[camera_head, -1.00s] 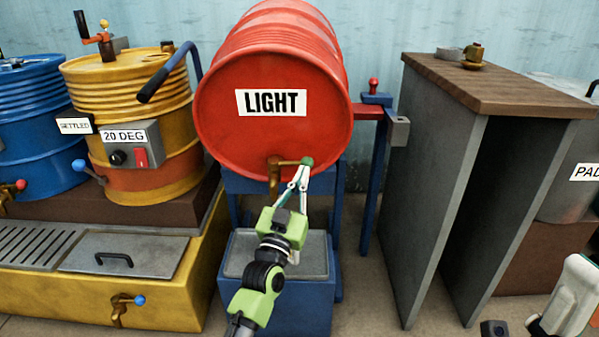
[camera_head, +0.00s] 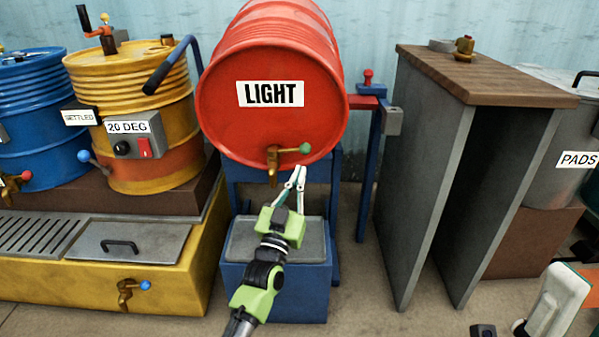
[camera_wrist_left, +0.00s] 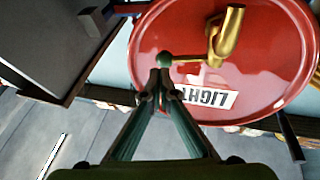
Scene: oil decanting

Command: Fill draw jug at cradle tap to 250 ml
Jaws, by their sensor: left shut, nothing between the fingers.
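The red LIGHT drum (camera_head: 225,118) lies on its side on a blue cradle (camera_head: 336,195). Its brass tap (camera_head: 272,160) is low on the front face, with a lever ending in a green knob (camera_head: 305,148) pointing right. My left gripper (camera_head: 298,171) is shut and empty, its fingertips just below the knob. In the left wrist view the shut fingertips (camera_wrist_left: 160,77) appear close to the green knob (camera_wrist_left: 164,60), beside the brass tap (camera_wrist_left: 228,35); contact is unclear. No draw jug shows in any view. My right gripper is out of view.
A blue box with a grey top (camera_head: 310,238) stands below the tap. Right is a grey stand with a wooden top (camera_head: 500,84) holding a small brass item (camera_head: 464,46). Left are a yellow drum marked 20 DEG (camera_head: 180,125) and a yellow bench (camera_head: 60,285). A PADS bin (camera_head: 545,180) stands at right.

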